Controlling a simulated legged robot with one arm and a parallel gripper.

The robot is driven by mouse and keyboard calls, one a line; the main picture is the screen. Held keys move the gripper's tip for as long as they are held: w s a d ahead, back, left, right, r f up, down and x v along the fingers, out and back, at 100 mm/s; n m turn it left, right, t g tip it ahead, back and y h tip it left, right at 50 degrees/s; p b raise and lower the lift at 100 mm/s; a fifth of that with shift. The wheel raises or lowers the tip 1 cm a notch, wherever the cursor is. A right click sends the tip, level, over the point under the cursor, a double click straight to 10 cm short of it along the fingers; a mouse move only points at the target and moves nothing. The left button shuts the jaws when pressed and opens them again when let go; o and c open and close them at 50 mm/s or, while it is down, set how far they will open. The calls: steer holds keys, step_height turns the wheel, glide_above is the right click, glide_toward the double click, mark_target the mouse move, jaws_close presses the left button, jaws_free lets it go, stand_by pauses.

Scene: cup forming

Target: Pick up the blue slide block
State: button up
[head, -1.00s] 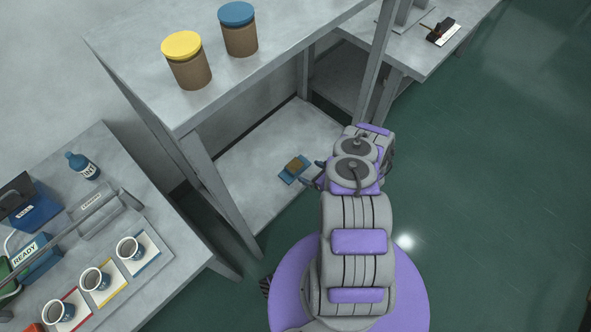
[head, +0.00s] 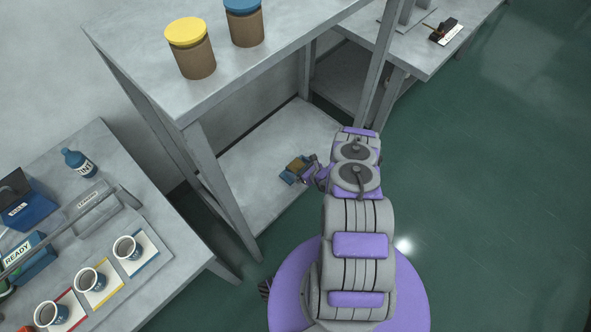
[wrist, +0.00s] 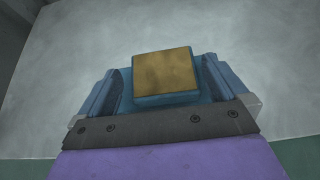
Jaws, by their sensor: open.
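The blue slide block (head: 287,177) lies on the lower shelf (head: 255,200) of the grey bench, with a tan-brown raised block on top. In the wrist view its blue base (wrist: 211,107) shows around the brown top (wrist: 165,75). My gripper (head: 302,170) is at the block in the head view. In the wrist view my gripper (wrist: 162,92) is open, with one finger on each side of the block. I cannot tell whether the fingers touch it. The front of the base is hidden by the gripper's dark plate.
The bench's upper top, above the shelf, holds a yellow-lidded jar (head: 191,58) and a blue-lidded jar (head: 245,25). A bench leg (head: 215,180) stands left of the shelf opening. A left table holds several cups (head: 127,248) and a bottle (head: 79,163). Green floor is clear at right.

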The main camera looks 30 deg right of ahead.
steer(key=shift+d, duration=0.3)
steer(key=c, duration=0.7)
steer(key=shift+a, duration=0.15)
jaws_close()
